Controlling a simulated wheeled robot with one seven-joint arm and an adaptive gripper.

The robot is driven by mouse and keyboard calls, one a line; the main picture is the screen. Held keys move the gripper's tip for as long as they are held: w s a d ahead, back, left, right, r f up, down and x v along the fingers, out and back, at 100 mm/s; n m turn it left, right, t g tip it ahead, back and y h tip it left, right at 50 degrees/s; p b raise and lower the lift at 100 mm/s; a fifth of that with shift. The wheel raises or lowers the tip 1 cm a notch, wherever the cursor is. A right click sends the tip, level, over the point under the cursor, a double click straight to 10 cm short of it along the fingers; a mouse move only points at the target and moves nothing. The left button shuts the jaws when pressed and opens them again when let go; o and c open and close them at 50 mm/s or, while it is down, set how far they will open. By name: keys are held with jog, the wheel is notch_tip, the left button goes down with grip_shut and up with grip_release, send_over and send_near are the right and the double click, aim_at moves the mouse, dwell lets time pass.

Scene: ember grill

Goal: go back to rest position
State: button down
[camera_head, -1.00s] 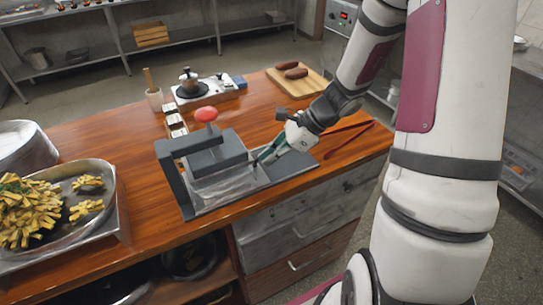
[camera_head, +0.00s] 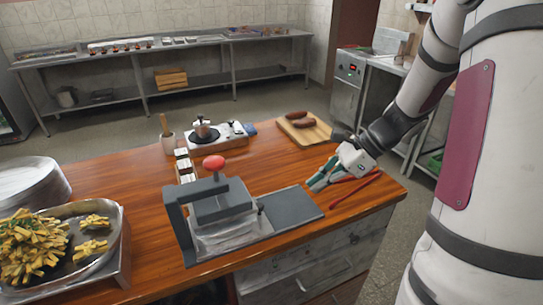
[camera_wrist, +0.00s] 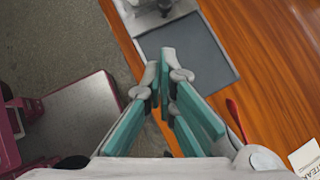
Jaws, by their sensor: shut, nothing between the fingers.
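My gripper (camera_head: 318,183) is at the right part of the wooden counter (camera_head: 278,178), just right of the dark plate of a press (camera_head: 222,208) with a red knob. Its teal fingers are close together and hold nothing. In the wrist view my gripper (camera_wrist: 165,55) shows its fingertips near the edge of the grey plate (camera_wrist: 190,52), apart from the press's upper part. In the head view my gripper is close to red tongs (camera_head: 355,188) lying on the counter.
A cutting board (camera_head: 318,134) with two sausages lies behind my gripper. A pan of fries (camera_head: 75,240) and stacked plates (camera_head: 30,185) are at left. Open floor lies beyond the counter.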

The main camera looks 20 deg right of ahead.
jog(key=s+a+r+n+t+h, duration=0.1)
jog(key=s+a+r+n+h, duration=0.2)
jog(key=n, duration=0.8)
jog(key=s+a+r+n+h, duration=0.4)
jog(key=s+a+r+n, duration=0.4)
jog(key=s+r+n, duration=0.4)
jog(key=shift+s+a+r+t, duration=0.3)
jog(key=shift+s+t, duration=0.1)
jog(key=shift+s, duration=0.65)
